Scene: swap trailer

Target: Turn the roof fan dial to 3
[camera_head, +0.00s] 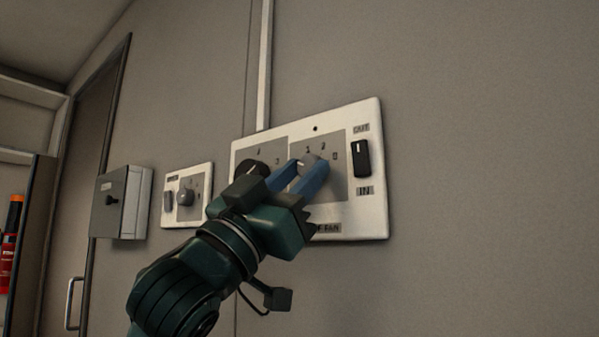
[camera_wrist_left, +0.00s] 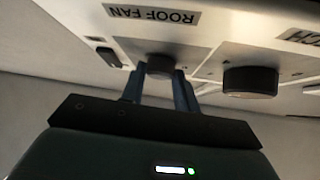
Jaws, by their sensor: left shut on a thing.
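In the left wrist view the dial (camera_wrist_left: 160,65) sits between the fingertips, below the upside-down label "ROOF FAN" (camera_wrist_left: 152,17). Some numbers show around the dial in the head view, but its pointer is too small to read surely. Part of the dial and the panel's lower label are hidden by my gripper. My right gripper is not in view.
A larger black dial (camera_head: 250,170) is just left on the same panel. A black OUT/IN rocker switch (camera_head: 361,158) is to the right. A smaller switch panel (camera_head: 187,195) and a grey box (camera_head: 121,202) are farther left. The wall at right is clear.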

